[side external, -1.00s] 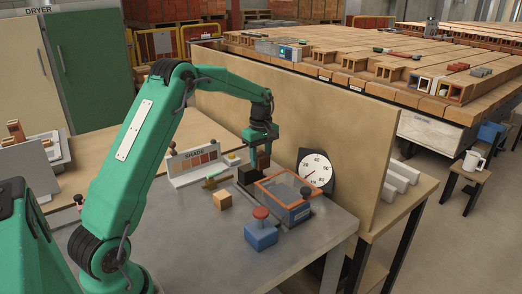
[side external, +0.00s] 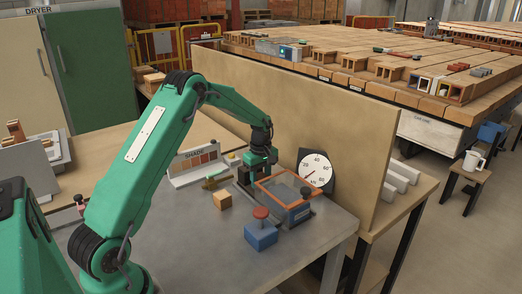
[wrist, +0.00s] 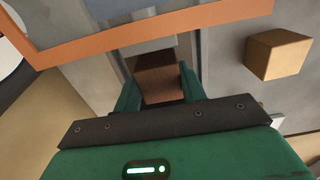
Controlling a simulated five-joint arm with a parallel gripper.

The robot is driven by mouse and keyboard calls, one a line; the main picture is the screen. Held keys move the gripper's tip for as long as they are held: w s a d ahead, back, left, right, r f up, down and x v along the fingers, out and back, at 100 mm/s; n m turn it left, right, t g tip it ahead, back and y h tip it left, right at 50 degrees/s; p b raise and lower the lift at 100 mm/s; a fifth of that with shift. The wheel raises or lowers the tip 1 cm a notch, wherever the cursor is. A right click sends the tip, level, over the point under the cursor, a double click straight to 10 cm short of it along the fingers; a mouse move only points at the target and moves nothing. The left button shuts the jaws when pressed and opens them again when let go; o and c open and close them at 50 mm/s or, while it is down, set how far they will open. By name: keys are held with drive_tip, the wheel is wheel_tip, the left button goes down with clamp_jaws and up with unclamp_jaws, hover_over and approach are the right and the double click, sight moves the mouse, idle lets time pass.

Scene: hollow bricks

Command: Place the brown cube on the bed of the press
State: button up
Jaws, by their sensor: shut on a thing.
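The brown cube (wrist: 159,77) sits between the two fingers of my gripper (wrist: 160,88) in the wrist view, and the fingers are shut on it. In the side view my gripper (side external: 258,178) is low at the left edge of the orange-framed clear guard (side external: 290,187), and the cube is hardly visible there. The guard belongs to what looks like the press, with a round dial (side external: 315,170) behind it. The bed surface under the cube is mostly hidden, so I cannot tell whether the cube touches it.
A tan cube (side external: 222,201) lies on the grey table (side external: 190,235) left of my gripper. A blue box with a red button (side external: 261,233) stands in front. The shade board (side external: 196,162) is at the back left, and a tan partition (side external: 350,150) rises behind.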

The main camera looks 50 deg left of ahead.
sight(261, 176)
drive_tip(key=shift+f, duration=0.2)
drive_tip(key=o, duration=1.1)
drive_tip(key=shift+o, duration=0.2)
drive_tip(key=shift+r, duration=0.1)
wheel_tip(261, 176, up, 12)
idle(0.5)
